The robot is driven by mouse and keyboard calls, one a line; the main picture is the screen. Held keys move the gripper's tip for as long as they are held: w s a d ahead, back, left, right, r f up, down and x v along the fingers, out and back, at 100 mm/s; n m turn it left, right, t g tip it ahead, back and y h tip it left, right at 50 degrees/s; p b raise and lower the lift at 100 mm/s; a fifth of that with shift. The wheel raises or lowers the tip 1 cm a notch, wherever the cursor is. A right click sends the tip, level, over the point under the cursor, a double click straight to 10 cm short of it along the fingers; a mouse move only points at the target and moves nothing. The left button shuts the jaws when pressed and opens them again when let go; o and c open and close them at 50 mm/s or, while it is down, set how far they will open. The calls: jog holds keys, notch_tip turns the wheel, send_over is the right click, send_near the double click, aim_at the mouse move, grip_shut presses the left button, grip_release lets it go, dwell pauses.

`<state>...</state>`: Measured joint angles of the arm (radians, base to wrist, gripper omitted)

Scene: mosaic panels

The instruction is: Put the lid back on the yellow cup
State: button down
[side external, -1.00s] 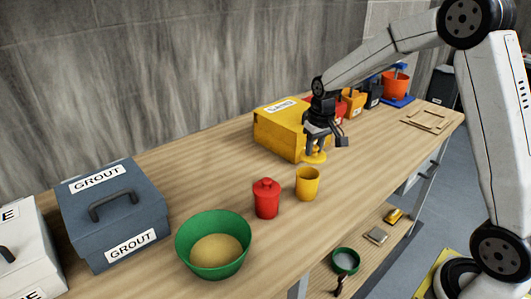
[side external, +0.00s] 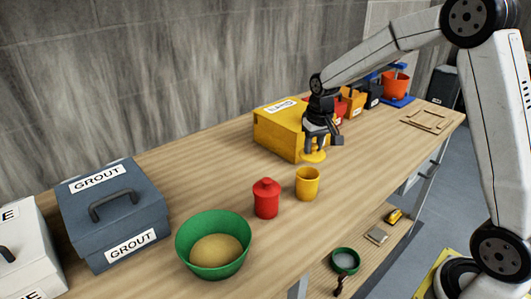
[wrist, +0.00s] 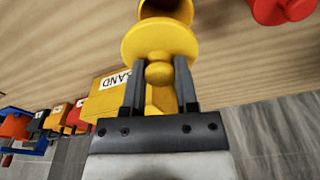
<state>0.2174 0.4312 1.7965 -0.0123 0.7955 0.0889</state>
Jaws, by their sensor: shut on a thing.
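The yellow cup (side external: 307,186) stands upright and open on the workbench, right of the red lidded cup (side external: 266,200). My gripper (side external: 315,147) is shut on the knob of the yellow lid (side external: 314,156). It holds the lid flat, behind and slightly right of the yellow cup in the side view, in front of the yellow sand box. In the wrist view the gripper (wrist: 159,75) has the lid's knob between its fingers. The lid (wrist: 160,42) partly hides the yellow cup (wrist: 168,8) beyond it. The gap between lid and bench is hard to judge.
The yellow sand box (side external: 285,131) stands close behind my gripper. A green bowl of sand-coloured material (side external: 183,250) and a grey grout box (side external: 112,215) are at the left. Coloured boxes and an orange bucket (side external: 396,84) line the back right.

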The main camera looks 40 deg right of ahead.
jog(key=shift+a+r+m, duration=0.5)
jog(key=shift+r+m, duration=0.1)
jog(key=shift+m, duration=0.3)
jog(key=shift+f, duration=0.15)
notch_tip(320, 180, down, 6)
dwell(0.6)
jog(key=shift+f, duration=0.2)
dwell(2.0)
grip_release()
dwell(0.5)
jog(key=shift+r, duration=0.1)
